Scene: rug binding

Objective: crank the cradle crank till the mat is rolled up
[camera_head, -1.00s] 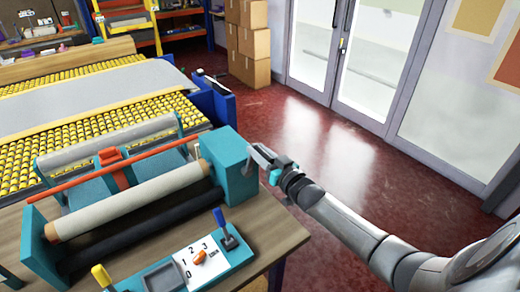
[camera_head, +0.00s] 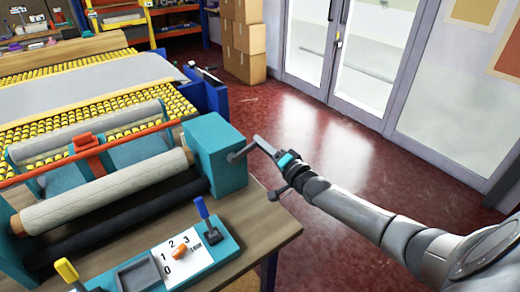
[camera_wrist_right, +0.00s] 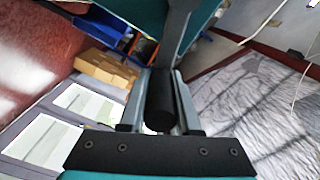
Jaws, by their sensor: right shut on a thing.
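The teal cradle (camera_head: 215,155) stands on the wooden bench, with a beige roll (camera_head: 110,190) and a dark roller (camera_head: 135,215) across it. The crank (camera_head: 240,153) sticks out from the right side of the cradle's teal end box. My right gripper (camera_head: 261,146) is at the crank's outer end. In the right wrist view, its two fingers close on the black crank handle (camera_wrist_right: 159,100). Part of the crank is hidden by the fingers. My left gripper is not in view. I cannot tell how much of the mat is wound on the beige roll.
A control panel (camera_head: 180,250) with a blue lever, an orange knob and a yellow-topped lever sits at the bench front. Behind the cradle is a yellow roller table (camera_head: 190,98) with a grey sheet (camera_head: 95,82). Red floor (camera_head: 300,120) is open to the right.

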